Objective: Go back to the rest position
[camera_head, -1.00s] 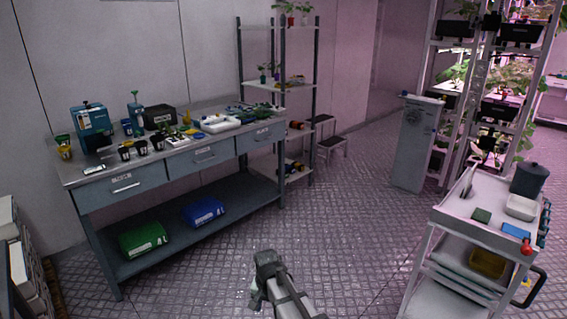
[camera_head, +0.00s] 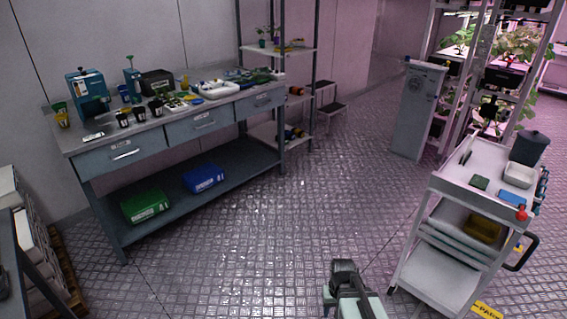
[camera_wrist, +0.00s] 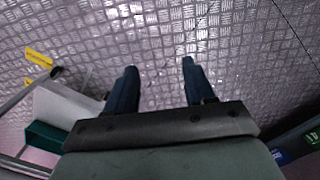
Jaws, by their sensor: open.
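My gripper (camera_wrist: 159,82) shows in the wrist view with its two dark fingers apart and nothing between them. It points down over the bare metal floor (camera_wrist: 165,35). In the head view my arm shows at the bottom, right of centre, over open floor and left of the white cart (camera_head: 437,262). The fingertips cannot be made out in the head view.
A workbench (camera_head: 130,152) with pots and tools stands at the left, green (camera_head: 145,205) and blue (camera_head: 203,179) bins on its lower shelf. A grey cabinet (camera_head: 417,110) and plant racks stand at the back right. The floor between bench and cart is clear.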

